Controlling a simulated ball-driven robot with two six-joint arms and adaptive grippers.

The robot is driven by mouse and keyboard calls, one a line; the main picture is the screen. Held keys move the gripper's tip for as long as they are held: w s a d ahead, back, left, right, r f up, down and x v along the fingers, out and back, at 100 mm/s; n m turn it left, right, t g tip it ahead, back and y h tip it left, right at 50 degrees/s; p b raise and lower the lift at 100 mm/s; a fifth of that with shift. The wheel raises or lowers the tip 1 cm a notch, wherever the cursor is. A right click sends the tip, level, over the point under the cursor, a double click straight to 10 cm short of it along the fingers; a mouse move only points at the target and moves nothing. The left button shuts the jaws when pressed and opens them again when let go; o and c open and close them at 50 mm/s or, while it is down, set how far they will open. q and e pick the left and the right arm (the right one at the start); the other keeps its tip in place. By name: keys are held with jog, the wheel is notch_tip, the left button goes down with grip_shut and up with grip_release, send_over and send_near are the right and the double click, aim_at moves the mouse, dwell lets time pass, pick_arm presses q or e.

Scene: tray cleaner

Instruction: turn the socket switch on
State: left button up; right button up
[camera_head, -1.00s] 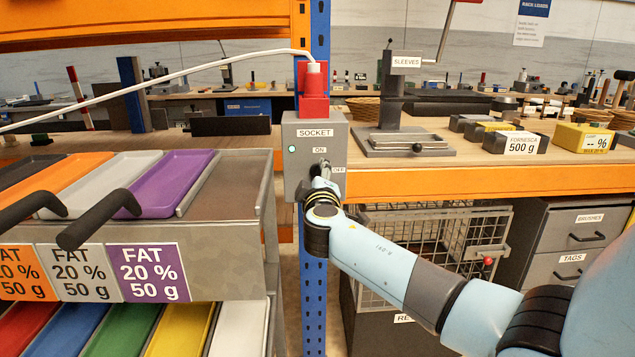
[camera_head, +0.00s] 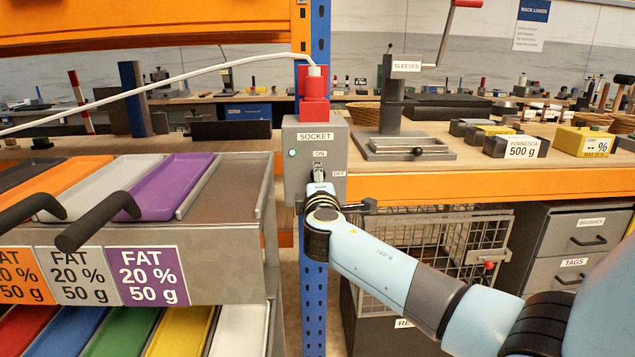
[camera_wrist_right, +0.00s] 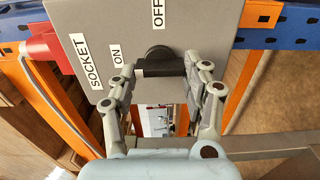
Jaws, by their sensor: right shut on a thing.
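The grey socket box (camera_head: 301,165) is fixed to the blue upright and carries the labels SOCKET, ON and OFF. A small pale green lamp (camera_head: 292,153) shows on its left side. My right gripper (camera_head: 318,177) is at the front of the box, just below the ON label, and covers most of the switch. In the right wrist view the black switch knob (camera_wrist_right: 158,64) sits between the fingers of my right gripper (camera_wrist_right: 160,75), which is shut on it. There the knob's bar lies crosswise, one end towards the ON label. My left gripper is out of view.
A red plug (camera_head: 314,88) with a white cable stands on top of the box. A rack of coloured trays (camera_head: 225,195) is close on the left. A wire cage (camera_head: 450,245) and drawers (camera_head: 575,240) stand below the orange shelf beam on the right.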

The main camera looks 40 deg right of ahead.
jog(key=shift+f, duration=0.1)
jog(key=o, duration=1.2)
jog(key=shift+c, duration=0.2)
jog(key=shift+a, duration=0.1)
jog(key=v, duration=1.2)
